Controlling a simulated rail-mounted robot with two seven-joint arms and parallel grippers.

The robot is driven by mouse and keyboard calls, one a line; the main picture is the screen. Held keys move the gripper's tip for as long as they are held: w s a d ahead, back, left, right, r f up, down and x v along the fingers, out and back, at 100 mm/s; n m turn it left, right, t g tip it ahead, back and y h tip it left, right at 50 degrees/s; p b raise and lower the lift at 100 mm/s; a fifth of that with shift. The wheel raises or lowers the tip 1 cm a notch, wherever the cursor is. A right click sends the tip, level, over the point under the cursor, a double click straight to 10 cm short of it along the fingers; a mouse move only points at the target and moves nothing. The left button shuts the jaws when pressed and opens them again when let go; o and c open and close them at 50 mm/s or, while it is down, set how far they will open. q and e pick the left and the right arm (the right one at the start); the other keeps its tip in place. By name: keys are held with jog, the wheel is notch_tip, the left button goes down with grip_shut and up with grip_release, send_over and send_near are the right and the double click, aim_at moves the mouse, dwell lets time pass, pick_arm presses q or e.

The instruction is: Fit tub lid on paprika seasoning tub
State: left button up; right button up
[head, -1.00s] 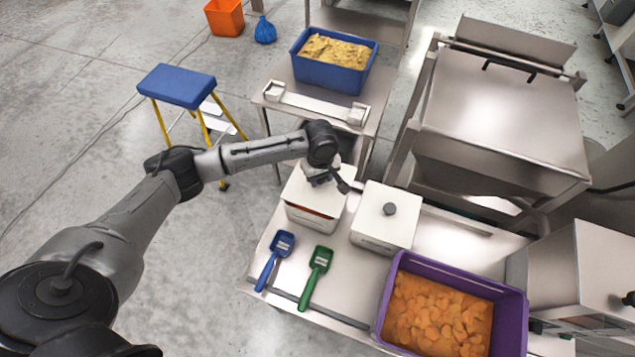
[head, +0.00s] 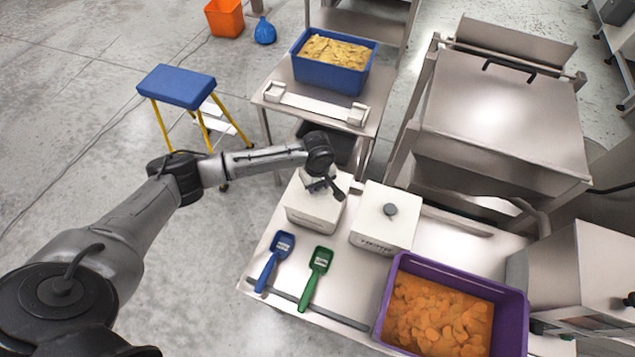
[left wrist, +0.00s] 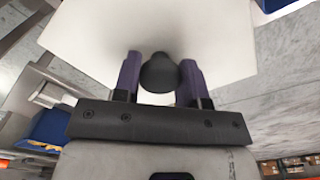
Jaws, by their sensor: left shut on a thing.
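The tub lid (left wrist: 215,35) is a pale square plate with a dark round knob (left wrist: 160,73). My left gripper (left wrist: 159,76) is shut on the knob, one finger on each side, in the left wrist view. In the head view the left gripper (head: 325,187) is over the white paprika seasoning tub (head: 312,219), at the back left of the steel table. The lid (head: 301,188) lies level over the tub's mouth, with no red contents or gap showing. The arm hides part of the lid, so full seating all round cannot be told. My right gripper is not in view.
A second white tub (head: 385,228) with a knobbed lid stands close on the right. A blue scoop (head: 275,262) and a green scoop (head: 317,277) lie in front. A purple crate (head: 516,318) of orange pieces stands front right. A blue crate (head: 327,78) stands behind.

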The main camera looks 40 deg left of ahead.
pick_arm(q)
jog(key=o, duration=0.9)
jog(key=shift+o, duration=0.2)
notch_tip(320, 180, up, 12)
jog(key=s+d+f+m, duration=0.1)
jog(key=d, duration=0.1)
jog(key=s+d+f+m, duration=0.3)
jog(key=s+d+f, duration=0.1)
jog(key=d, duration=0.1)
jog(key=shift+f+m+t+h+p, duration=0.15)
jog(key=shift+m+t+h+p, duration=0.15)
jog(key=shift+h, duration=0.1)
jog(key=s+d+f+m+t+h, duration=0.1)
jog(key=s+d+f+m, duration=0.35)
jog(key=s+d, duration=0.35)
jog(key=s+a+m+t, duration=0.1)
jog(key=s+a+m, duration=0.1)
jog(key=s, duration=0.6)
jog(key=s+a+r+m+t+y, duration=0.1)
jog(key=s+a+m, duration=0.2)
jog(key=s, duration=0.5)
jog(key=shift+s+r+m+y, duration=0.25)
jog(key=shift+m+y, duration=0.05)
jog(key=shift+m, duration=0.15)
